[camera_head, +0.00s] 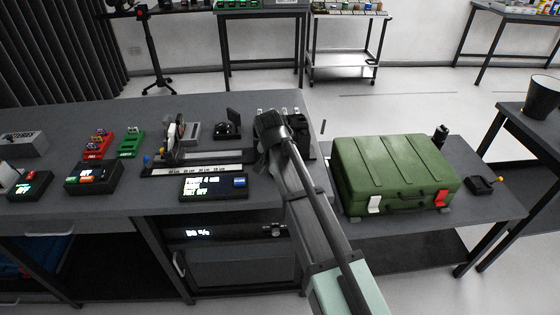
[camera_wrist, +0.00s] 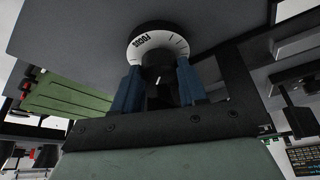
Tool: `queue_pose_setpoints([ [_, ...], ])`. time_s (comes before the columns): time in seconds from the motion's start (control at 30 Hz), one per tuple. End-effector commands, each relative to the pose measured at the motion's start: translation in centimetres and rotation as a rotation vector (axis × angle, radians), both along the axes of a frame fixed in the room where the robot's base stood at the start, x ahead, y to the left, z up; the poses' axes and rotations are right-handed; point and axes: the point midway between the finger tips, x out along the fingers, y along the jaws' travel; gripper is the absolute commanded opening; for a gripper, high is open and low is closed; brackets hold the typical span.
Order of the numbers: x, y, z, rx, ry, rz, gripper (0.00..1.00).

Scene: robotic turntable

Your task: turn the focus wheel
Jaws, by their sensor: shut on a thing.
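The focus wheel (camera_wrist: 152,42) shows in the wrist view at top centre, with a white ring marked FOCUS, scale ticks and a dark rim. My gripper (camera_wrist: 158,76) reaches up to it. Its two blue fingers stand on either side of the wheel's dark centre, shut on it. The exact contact is partly hidden by the fingers and shadow. In the head view my arm reaches to the right end of the grey bench (camera_head: 60,115). There the arm covers the wheel, and the fingertips cannot be made out.
A green case (camera_head: 395,165) stands on the lower table to the right of my arm. Left of the arm are a display box (camera_head: 214,187), a ruler rail (camera_head: 200,169) with optical parts, and red (camera_head: 97,145) and green (camera_head: 131,143) holders.

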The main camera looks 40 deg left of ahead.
Motion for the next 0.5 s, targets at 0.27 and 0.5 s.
queue_pose_setpoints([
  [0.27, -0.06, 0.13, 0.0, 0.0, 0.001, -0.096, 0.12],
  [0.5, -0.06, 0.09, -0.01, -0.001, 0.001, -0.117, 0.12],
])
